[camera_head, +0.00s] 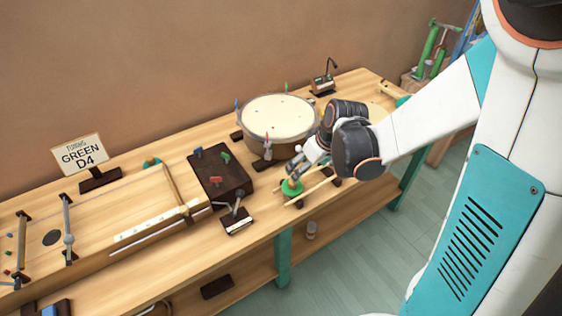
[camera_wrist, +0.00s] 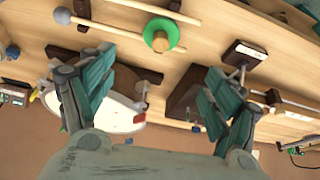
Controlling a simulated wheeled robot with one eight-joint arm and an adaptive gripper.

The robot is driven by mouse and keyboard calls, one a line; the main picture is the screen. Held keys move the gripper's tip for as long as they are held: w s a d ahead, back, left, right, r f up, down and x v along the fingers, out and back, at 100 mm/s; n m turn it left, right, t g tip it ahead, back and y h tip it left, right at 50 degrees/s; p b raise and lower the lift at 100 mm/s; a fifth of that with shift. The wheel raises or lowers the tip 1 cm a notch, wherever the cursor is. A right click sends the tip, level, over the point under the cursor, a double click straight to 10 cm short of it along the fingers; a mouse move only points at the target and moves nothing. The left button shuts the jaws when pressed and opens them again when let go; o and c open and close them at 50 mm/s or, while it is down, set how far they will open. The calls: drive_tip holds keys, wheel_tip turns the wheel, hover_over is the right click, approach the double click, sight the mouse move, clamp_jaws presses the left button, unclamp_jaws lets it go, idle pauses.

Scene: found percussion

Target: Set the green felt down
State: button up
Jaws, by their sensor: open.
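The green felt (camera_head: 291,187) is a round green disc with a wooden knob at its middle. It is at the front part of the workbench, by pale wooden sticks. In the wrist view the green felt (camera_wrist: 176,33) shows at the top, beyond my fingertips, with a stick close beside it. I cannot tell whether the stick touches it. My gripper (camera_head: 298,171) is just above and beside the felt in the head view. In the wrist view my gripper (camera_wrist: 158,78) has its fingers wide apart with nothing between the tips.
A round drum (camera_head: 278,117) stands behind my gripper. A dark wooden box (camera_head: 220,176) with coloured pegs is to the left. A small dark block (camera_head: 237,222) with a metal fitting is near the front edge. A sign (camera_head: 80,156) reads "TUNING GREEN D4".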

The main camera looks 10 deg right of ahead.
drive_tip(key=f, duration=0.1)
drive_tip(key=b, duration=0.3)
hover_over(297, 193)
wheel_tip(297, 193, down, 8)
drive_tip(key=shift+w+f, duration=0.1)
drive_tip(key=b+x, duration=0.2)
drive_tip(key=x, duration=0.3)
drive_tip(key=shift+w+d+b, duration=0.15)
drive_tip(key=shift+b, duration=0.2)
drive_tip(key=shift+c, duration=0.5)
drive_tip(key=c, duration=1.1)
drive_tip(key=shift+c, duration=0.2)
drive_tip(key=shift+r, duration=0.2)
